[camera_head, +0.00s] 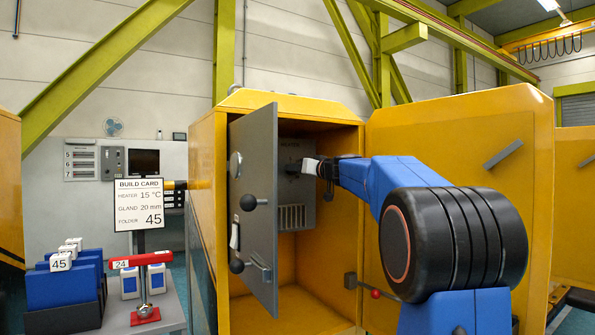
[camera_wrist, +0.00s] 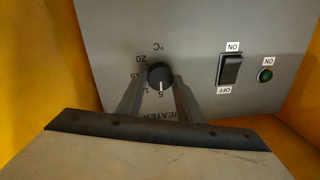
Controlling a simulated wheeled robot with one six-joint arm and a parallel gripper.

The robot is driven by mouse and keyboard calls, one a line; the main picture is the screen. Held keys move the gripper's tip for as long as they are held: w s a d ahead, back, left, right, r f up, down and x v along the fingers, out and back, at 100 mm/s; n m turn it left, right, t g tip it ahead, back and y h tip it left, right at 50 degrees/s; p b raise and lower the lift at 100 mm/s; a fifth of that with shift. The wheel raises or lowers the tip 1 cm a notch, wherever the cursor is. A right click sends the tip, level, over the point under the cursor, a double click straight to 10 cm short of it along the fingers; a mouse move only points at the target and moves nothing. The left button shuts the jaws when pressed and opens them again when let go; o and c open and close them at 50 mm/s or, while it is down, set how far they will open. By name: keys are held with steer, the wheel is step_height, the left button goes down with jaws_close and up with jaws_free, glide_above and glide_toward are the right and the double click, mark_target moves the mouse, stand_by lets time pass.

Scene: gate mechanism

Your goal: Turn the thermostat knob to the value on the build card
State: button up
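The build card (camera_head: 139,204) reads heater 15 °C, gland 20 mm and folder 45. In the wrist view the grey heater panel (camera_wrist: 210,30) appears upside down. Its round black thermostat knob (camera_wrist: 160,74) has a white pointer at the 5 mark; 15 and 20 stand on the scale to the left. My gripper (camera_wrist: 158,82) has a finger on each side of the knob and looks open, though contact is unclear. In the head view my gripper (camera_head: 318,168) reaches into the yellow cabinet (camera_head: 208,170) at the panel (camera_head: 299,210), hiding the knob.
The cabinet's grey inner door (camera_head: 262,200), with dark handles, stands swung out left of my arm. The yellow outer door (camera_head: 460,150) is open on the right. A black switch (camera_wrist: 230,69) and green lamp (camera_wrist: 265,75) sit beside the knob. Blue folders (camera_head: 62,285) stand left.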

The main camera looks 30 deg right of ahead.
steer(key=c, duration=0.4)
steer(key=shift+c, duration=0.2)
steer(key=shift+f+m+t+h, duration=0.2)
steer(key=shift+m+h, duration=0.1)
steer(key=shift+m, duration=4.3)
steer(key=shift+f+m+t+h, duration=0.1)
steer(key=shift+m+t+h, duration=0.15)
steer(key=shift+m, duration=4.35)
